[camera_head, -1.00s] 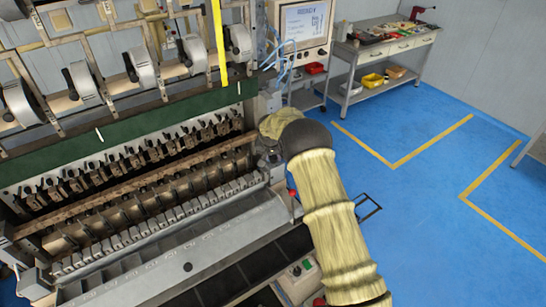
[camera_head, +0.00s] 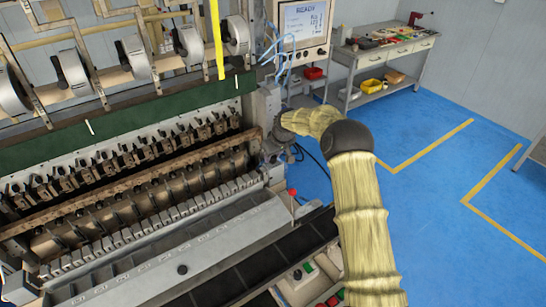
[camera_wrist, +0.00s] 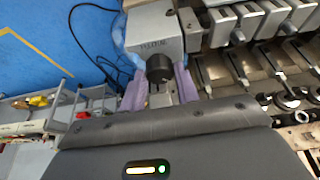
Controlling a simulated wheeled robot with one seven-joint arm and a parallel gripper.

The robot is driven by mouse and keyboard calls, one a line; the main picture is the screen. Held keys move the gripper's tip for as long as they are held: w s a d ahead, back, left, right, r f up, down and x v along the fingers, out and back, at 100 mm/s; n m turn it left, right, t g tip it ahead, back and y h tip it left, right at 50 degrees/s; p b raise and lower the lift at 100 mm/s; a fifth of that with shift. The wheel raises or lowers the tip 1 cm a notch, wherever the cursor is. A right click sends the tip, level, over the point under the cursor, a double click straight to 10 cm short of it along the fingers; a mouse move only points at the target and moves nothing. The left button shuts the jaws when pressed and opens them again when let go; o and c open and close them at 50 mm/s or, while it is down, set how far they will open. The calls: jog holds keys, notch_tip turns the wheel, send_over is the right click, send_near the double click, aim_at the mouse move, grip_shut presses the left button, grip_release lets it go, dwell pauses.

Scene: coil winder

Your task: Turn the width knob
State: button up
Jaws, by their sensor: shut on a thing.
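The width knob (camera_wrist: 160,68) is a dark round knob on a grey block (camera_wrist: 154,35) with small lettering, in the upper middle of the wrist view. My gripper (camera_wrist: 160,85) has one pale purple finger on each side of the knob and is shut on it. In the head view my gripper (camera_head: 277,133) is at the right end of the coil winder (camera_head: 225,225). The knob cannot be made out there, and my sleeved arm reaches in from the right.
A screen (camera_head: 303,22) stands behind the machine's right end, with blue hoses beside it. A small red-topped lever (camera_head: 292,193) and a button box (camera_head: 300,280) are near my arm. A workbench (camera_head: 385,60) stands at the back.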

jog(key=shift+n, duration=0.4)
jog(key=o, duration=1)
jog(key=b+v, duration=0.2)
jog(key=v, duration=0.6)
jog(key=b+v, duration=0.3)
jog(key=v, duration=0.6)
jog(key=shift+w+d+r, duration=0.2)
jog(key=shift+d, duration=0.05)
jog(key=shift+s, duration=0.1)
